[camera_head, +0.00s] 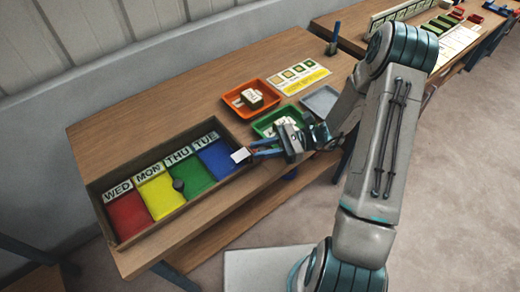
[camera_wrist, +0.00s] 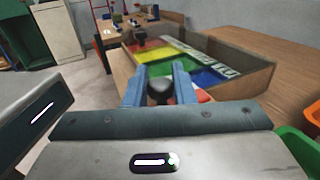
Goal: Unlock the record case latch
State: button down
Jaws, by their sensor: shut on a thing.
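The record case (camera_head: 185,208) is a shallow wooden box with red, yellow, green and blue sections labelled WED, MON, THU and TUE. It also shows ahead in the wrist view (camera_wrist: 258,80). My gripper (camera_head: 254,153) is at the case's right end. In the wrist view its blue fingers (camera_wrist: 159,88) stand on either side of a dark rounded knob (camera_wrist: 160,92), apparently the latch, and are shut on it. A small white piece (camera_head: 241,155) shows beside the fingertips. The latch's lock state cannot be told.
An orange tray (camera_head: 240,108), a green tray (camera_head: 262,128) and a grey tray (camera_head: 320,101) lie right of the case. A sign card (camera_head: 300,76) lies behind them. The bench top behind the case is clear.

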jog(key=shift+g, duration=0.3)
jog(key=c, duration=1.3)
grip_release()
jog(key=shift+o, duration=0.2)
jog(key=shift+d, duration=0.1)
jog(key=b+v, duration=0.3)
jog(key=v, duration=1)
jog(key=shift+d, duration=0.35)
jog(key=shift+w, duration=0.1)
